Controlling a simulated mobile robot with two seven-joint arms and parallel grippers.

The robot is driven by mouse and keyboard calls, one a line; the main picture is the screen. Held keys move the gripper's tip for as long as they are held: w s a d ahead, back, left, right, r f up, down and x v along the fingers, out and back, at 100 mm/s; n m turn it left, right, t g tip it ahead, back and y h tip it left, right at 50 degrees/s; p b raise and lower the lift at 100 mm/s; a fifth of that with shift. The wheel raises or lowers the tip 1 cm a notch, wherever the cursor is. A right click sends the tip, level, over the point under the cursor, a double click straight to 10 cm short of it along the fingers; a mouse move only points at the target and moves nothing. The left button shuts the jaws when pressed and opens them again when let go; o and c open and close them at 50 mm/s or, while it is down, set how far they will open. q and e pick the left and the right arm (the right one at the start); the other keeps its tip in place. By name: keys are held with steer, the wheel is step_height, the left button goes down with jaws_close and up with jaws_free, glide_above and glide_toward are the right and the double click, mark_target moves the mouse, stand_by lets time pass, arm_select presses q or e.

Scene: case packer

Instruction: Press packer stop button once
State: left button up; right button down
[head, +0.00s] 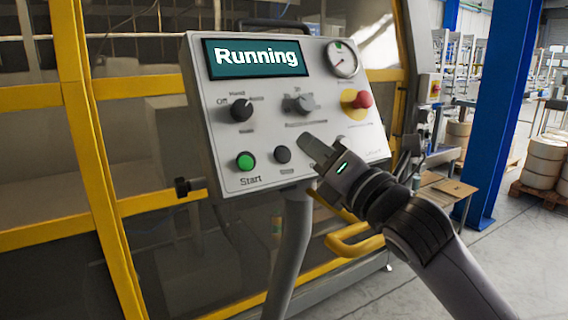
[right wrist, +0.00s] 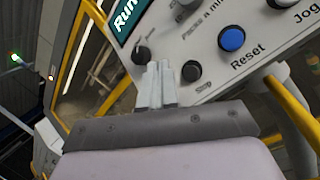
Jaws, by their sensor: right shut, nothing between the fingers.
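The packer's control panel (head: 210,120) has a display (head: 255,58) reading "Running". The black stop button (head: 282,155) sits right of the green Start button (head: 245,161). In the right wrist view the stop button (right wrist: 191,71) shows above small "Stop" lettering. My right gripper (head: 312,146) is shut and empty, its fingertips just right of the stop button in the head view. In the right wrist view its fingertips (right wrist: 158,66) lie just left of that button. I see no contact with it. My left gripper is out of view.
A blue Reset button (right wrist: 231,40) is beside the stop button in the wrist view; my gripper hides it in the head view. The panel also carries dark knobs (head: 241,110), a gauge (head: 342,60) and a red emergency button (head: 363,99). Yellow guard frames (head: 96,130) stand behind.

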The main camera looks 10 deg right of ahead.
mark_target(283, 156)
steer(key=w, duration=0.1)
steer(key=w+a+f, duration=0.1)
steer(key=w+f+b, duration=0.1)
steer(key=shift+w+a+f, duration=0.15)
steer(key=shift+w+a, duration=0.15)
steer(key=shift+w, duration=0.1)
steer(key=shift+w, duration=0.1)
stand_by(1.8)
steer(key=shift+w+a+f, duration=0.1)
steer(key=shift+w+f, duration=0.15)
steer(key=shift+w+a+f, duration=0.15)
steer(key=shift+w+f, duration=0.05)
steer(key=shift+w, duration=0.1)
stand_by(0.7)
stand_by(0.3)
steer(key=shift+s+d+r+p, duration=0.25)
steer(key=shift+s+r+p, duration=0.15)
steer(key=shift+s+p, duration=0.3)
